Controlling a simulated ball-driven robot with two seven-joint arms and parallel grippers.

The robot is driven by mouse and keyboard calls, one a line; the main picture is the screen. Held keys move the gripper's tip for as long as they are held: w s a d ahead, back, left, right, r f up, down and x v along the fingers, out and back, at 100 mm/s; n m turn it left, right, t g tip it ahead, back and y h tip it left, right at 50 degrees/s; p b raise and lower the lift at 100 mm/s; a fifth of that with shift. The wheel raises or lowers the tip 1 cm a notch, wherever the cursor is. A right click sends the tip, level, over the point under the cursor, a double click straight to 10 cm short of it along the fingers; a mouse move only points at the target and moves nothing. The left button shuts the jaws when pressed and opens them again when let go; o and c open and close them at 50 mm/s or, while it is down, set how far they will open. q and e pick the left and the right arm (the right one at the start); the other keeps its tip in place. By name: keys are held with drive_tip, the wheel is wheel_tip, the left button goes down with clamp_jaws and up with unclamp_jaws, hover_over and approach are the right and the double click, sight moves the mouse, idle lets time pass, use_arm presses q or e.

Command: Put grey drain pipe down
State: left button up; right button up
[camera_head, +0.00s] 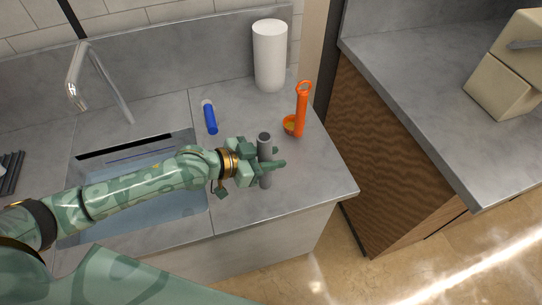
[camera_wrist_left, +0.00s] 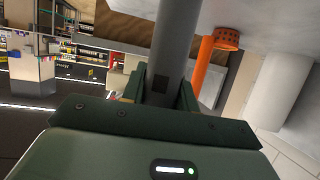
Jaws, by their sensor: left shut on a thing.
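The grey drain pipe (camera_head: 265,147) is upright in my left gripper (camera_head: 268,165), over the right part of the grey counter in the head view. The gripper's fingers are shut around the pipe's middle. In the left wrist view the pipe (camera_wrist_left: 174,40) runs up between the two green fingers (camera_wrist_left: 165,92). I cannot tell whether the pipe's lower end touches the counter. My right gripper is not in view.
An orange tool (camera_head: 301,110) stands on the counter just right of the pipe. A blue tube (camera_head: 209,117) lies behind the gripper. A white roll (camera_head: 270,55) stands at the back. The sink (camera_head: 185,215) is left. The counter's right edge is near.

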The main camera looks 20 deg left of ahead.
use_arm(q)
drive_tip(key=o, duration=1.1)
drive_tip(key=shift+c, duration=0.2)
drive_tip(key=p+v, duration=0.2)
drive_tip(key=v, duration=1)
drive_tip(key=shift+r, duration=0.15)
drive_tip(key=shift+w, duration=0.1)
